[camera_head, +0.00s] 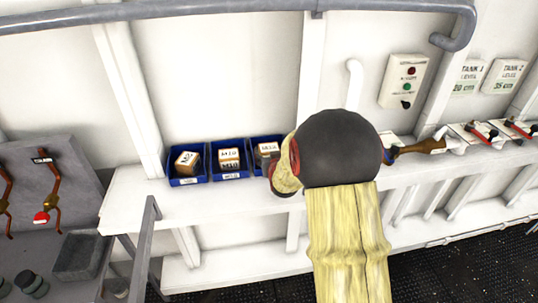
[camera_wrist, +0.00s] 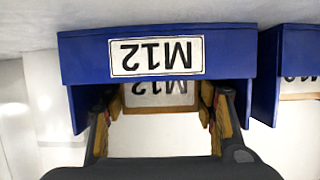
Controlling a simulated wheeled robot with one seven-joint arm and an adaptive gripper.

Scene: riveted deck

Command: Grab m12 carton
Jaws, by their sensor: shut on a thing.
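The M12 carton (camera_wrist: 160,101) is a brown and white box with an M12 label, upside down in the wrist view. It sits within the blue bin (camera_wrist: 85,58) labelled M12. My gripper (camera_wrist: 160,112) has a finger on each side of the carton and is shut on it. In the head view the carton (camera_head: 267,148) shows in the rightmost blue bin (camera_head: 254,143), partly hidden by my arm. My fingertips are hidden there.
Two more blue bins stand to the left on the white shelf (camera_head: 135,196), the middle holding M10 cartons (camera_head: 229,160) and the left another carton (camera_head: 187,161). A control box (camera_head: 403,81) and valve levers (camera_head: 478,133) are to the right. A grey rail (camera_head: 146,240) stands in front.

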